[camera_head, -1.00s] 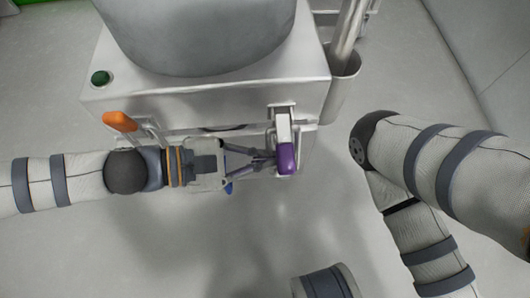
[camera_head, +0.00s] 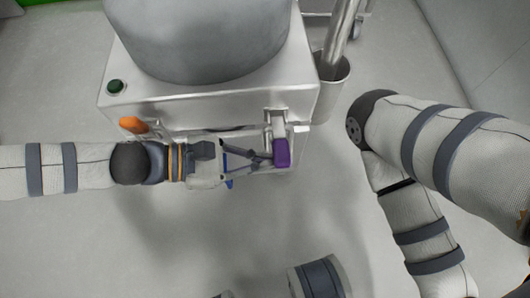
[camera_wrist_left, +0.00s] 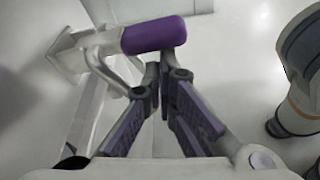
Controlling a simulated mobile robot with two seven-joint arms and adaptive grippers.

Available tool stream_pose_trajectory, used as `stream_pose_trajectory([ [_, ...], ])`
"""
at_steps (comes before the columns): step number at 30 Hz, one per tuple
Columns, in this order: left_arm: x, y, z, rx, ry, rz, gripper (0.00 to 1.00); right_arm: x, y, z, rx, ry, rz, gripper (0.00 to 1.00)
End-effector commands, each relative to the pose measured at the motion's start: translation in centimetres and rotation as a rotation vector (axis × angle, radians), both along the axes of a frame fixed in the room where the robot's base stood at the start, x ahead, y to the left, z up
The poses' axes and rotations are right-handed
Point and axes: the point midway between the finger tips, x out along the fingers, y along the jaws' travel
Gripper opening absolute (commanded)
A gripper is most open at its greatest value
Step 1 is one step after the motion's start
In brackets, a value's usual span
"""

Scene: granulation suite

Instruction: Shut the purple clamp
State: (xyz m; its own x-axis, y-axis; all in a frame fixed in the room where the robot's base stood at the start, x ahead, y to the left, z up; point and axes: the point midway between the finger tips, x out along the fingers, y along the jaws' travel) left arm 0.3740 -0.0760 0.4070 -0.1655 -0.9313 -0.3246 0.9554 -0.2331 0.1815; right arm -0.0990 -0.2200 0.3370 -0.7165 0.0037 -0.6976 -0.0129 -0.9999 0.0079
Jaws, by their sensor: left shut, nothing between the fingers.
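The purple clamp (camera_head: 282,152) is at the front right of the steel machine; its purple grip hangs from a metal lever. In the left wrist view the purple grip (camera_wrist_left: 154,35) lies across the top, just beyond the fingertips, with its metal lever running to the left. My left gripper (camera_head: 264,161) comes in from the left with its tips beside the purple grip; they look very close to it, and I cannot tell if they touch. In the left wrist view the gripper's fingers (camera_wrist_left: 164,72) are together with nothing between them. My right gripper is not in view.
The steel machine (camera_head: 215,106) carries a large grey drum (camera_head: 200,40). An orange clamp handle (camera_head: 133,124) is at its front left, above my left wrist. A blue handle (camera_head: 229,184) shows below the left gripper. A green button (camera_head: 115,86) is on top. The floor in front looks clear.

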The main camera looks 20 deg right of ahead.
Motion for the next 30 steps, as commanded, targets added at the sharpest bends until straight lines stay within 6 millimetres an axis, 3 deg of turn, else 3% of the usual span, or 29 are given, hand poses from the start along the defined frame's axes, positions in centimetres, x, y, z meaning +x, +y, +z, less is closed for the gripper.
stream_pose_trajectory([
  [15, -0.5, 0.1, 3.5, 0.007, 0.03, 0.0, 0.0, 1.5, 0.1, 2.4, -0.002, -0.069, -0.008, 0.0],
  [30, -0.1, 0.0, 5.2, 0.007, 0.031, 0.0, 0.0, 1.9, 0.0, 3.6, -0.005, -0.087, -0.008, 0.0],
])
